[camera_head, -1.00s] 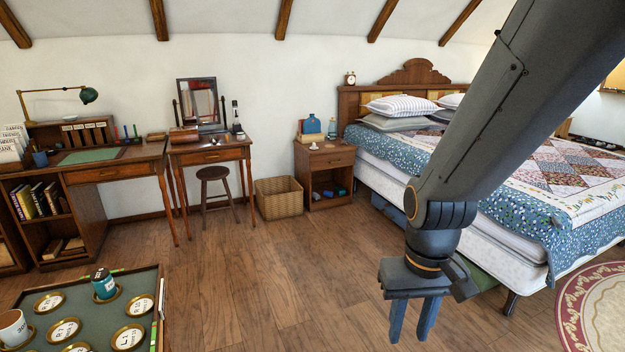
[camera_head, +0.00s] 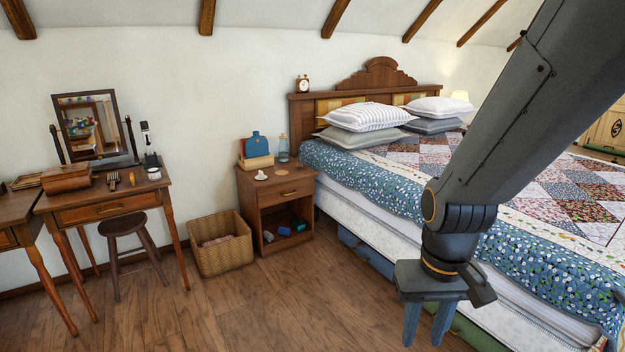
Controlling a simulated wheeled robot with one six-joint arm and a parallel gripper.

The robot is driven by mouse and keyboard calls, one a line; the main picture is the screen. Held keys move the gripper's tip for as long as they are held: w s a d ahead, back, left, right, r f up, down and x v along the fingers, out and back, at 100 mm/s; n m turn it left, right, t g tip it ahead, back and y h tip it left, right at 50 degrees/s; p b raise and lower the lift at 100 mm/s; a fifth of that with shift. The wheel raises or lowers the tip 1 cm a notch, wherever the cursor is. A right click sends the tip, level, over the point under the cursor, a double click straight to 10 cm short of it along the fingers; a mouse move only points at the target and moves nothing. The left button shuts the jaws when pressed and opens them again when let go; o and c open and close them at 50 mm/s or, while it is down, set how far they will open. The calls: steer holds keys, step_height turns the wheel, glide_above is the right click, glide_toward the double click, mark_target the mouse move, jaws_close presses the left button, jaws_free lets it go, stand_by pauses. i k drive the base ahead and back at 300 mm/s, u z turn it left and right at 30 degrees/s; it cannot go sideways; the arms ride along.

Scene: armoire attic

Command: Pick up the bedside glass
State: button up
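A small clear, bluish glass vessel (camera_head: 283,157) stands upright at the back right of the wooden nightstand (camera_head: 283,193), beside the bed. It is small in view, and I cannot tell whether it is a lone glass or a carafe with a glass. My gripper (camera_head: 426,338) hangs fingers down at the lower right, in front of the bed's side. Its two fingers are apart with nothing between them. It is well away from the nightstand.
A blue object (camera_head: 256,145), a white dish-like item (camera_head: 261,176) and a round coaster (camera_head: 281,171) share the nightstand top. A wicker basket (camera_head: 222,247) stands left of it. The bed (camera_head: 430,258) bounds the right. Floor in front is clear.

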mark_target(299, 163)
steer(key=i, duration=2)
steer(key=u, duration=0.25)
steer(key=i, duration=1.7)
steer(key=u, duration=0.2)
